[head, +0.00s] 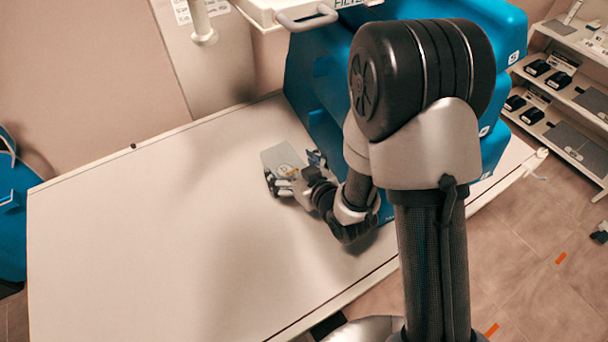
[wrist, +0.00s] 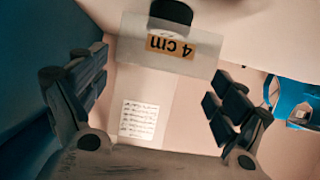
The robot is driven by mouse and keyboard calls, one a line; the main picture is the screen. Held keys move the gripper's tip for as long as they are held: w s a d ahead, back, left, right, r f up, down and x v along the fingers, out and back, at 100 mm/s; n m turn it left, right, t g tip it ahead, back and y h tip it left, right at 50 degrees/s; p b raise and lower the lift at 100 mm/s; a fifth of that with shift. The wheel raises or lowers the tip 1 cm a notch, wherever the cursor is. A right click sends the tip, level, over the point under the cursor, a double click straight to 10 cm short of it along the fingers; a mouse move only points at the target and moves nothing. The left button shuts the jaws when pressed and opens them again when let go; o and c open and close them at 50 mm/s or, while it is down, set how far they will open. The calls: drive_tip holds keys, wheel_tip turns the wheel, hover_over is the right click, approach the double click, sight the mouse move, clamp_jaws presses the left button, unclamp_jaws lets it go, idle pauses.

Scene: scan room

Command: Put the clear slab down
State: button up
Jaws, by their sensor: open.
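The clear slab (wrist: 133,50) is a see-through plate with a tan label reading "4 cm", which appears upside down in the wrist view. In the head view the slab (head: 281,156) is a small greyish plate over the white table, beside the blue equipment. My gripper (head: 284,181) is at the slab, partly covering its lower part. In the wrist view my open gripper (wrist: 160,85) has one finger on each side, with gaps between the fingers and the slab's edges. Whether the slab's underside rests on the table is hard to see.
The white table (head: 140,230) is clear to the left and front. Large blue equipment (head: 316,90) stands close behind and right of my gripper. A dark rounded part (wrist: 171,12) shows at the slab's upper edge. A shelf (head: 570,95) with small black items stands far right.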

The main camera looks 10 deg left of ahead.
drive_tip(key=p+v, duration=0.1)
drive_tip(key=v, duration=0.3)
drive_tip(key=shift+r, duration=0.2)
drive_tip(key=shift+p+v, duration=2.7)
drive_tip(key=shift+p, duration=2.75)
drive_tip(key=shift+f, duration=0.2)
